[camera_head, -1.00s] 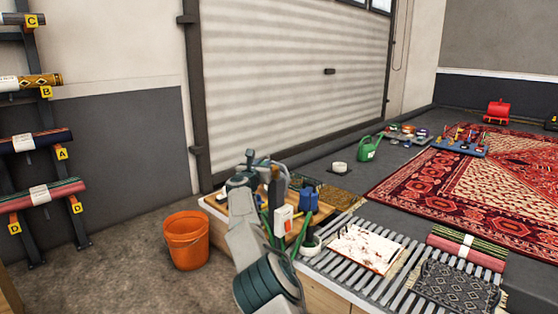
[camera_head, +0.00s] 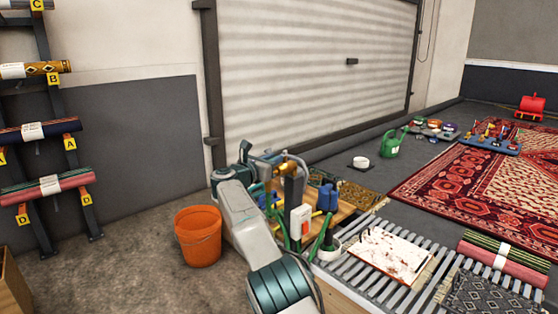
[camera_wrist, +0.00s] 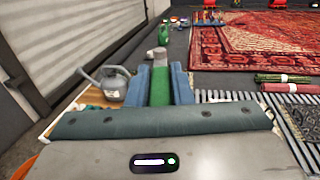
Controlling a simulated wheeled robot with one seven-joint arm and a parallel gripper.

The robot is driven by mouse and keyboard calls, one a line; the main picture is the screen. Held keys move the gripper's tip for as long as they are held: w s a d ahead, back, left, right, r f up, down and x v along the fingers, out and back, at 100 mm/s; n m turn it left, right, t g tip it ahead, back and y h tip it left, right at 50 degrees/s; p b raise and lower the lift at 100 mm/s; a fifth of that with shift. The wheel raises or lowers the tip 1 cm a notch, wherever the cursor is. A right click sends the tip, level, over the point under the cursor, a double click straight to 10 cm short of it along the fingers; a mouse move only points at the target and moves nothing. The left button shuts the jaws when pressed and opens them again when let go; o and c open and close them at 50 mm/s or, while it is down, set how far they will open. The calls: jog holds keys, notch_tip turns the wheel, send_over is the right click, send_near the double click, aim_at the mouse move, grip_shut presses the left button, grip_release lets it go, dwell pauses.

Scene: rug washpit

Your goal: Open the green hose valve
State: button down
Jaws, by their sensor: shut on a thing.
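In the wrist view a green piece (camera_wrist: 160,88), which looks like the green valve's handle, lies between the two blue fingers of my gripper (camera_wrist: 163,73). The fingers are shut on it. A grey upright block (camera_wrist: 160,54) stands just past the fingertips. In the head view a dark post with a brass top (camera_head: 293,192) stands at the bench corner, with green hose (camera_head: 321,237) and a white-and-red box (camera_head: 301,222) close by. I cannot tell how far the valve is turned.
A grey metal can (camera_wrist: 112,82) stands left of my fingers. An orange bucket (camera_head: 198,237) is on the floor left of my arm. A green watering can (camera_head: 392,145) stands farther back.

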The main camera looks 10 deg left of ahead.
jog(key=shift+a, duration=0.25)
jog(key=c, duration=1.3)
grip_release()
jog(key=shift+f, duration=0.1)
jog(key=shift+w+d, duration=0.1)
jog(key=shift+d, duration=0.05)
jog(key=v, duration=1.4)
jog(key=shift+d+p, duration=0.1)
jog(key=shift+p, duration=0.2)
